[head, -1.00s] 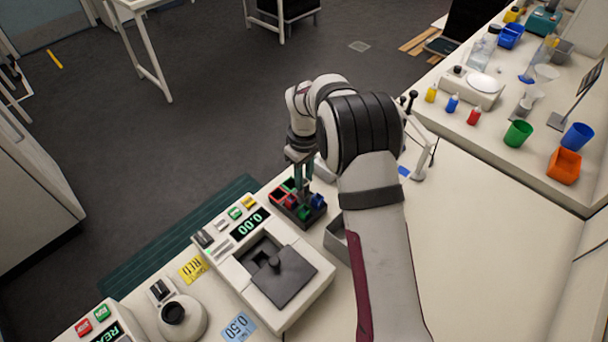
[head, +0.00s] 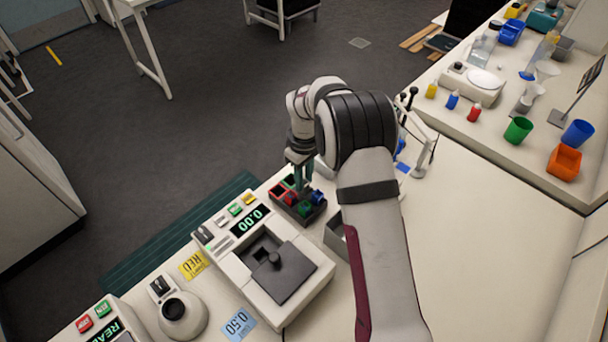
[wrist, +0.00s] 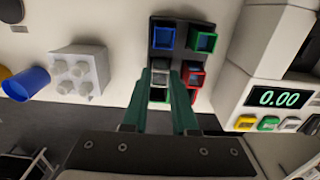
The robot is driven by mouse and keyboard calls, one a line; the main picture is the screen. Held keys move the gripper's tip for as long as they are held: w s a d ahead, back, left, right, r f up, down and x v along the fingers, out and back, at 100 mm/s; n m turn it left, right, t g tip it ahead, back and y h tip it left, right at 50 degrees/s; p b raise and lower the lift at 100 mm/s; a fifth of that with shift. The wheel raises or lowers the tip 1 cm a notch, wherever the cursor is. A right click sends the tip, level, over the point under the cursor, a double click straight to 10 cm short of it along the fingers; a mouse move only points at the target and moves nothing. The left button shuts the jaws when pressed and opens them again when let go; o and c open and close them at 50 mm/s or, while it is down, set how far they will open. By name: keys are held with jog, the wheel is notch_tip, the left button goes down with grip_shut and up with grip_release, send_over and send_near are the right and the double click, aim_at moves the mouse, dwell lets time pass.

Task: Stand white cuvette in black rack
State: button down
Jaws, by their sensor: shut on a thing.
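The black rack (wrist: 183,22) stands on the bench below my gripper. It also shows in the head view (head: 314,215), left of my arm. In the wrist view it holds a blue-rimmed piece (wrist: 162,36), a green-rimmed piece (wrist: 203,41) and a red-rimmed piece (wrist: 195,76). My gripper (wrist: 162,74) has its teal fingers shut on the white cuvette (wrist: 161,78), whose pale square top shows between the tips. The cuvette is over or in a rack slot beside the red piece. Its lower end is hidden, so I cannot tell how deep it is.
A device with a 0.00 display (head: 251,222) stands close to the rack. In the wrist view a white block with several knobs (wrist: 77,73) and a blue cup (wrist: 26,83) lie left of the rack. A grey open box (head: 335,237) sits under my arm.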

jog(key=shift+f, duration=0.1)
jog(key=c, duration=0.6)
grip_release()
notch_tip(320, 180, up, 7)
jog(key=shift+r, duration=0.1)
dwell(0.5)
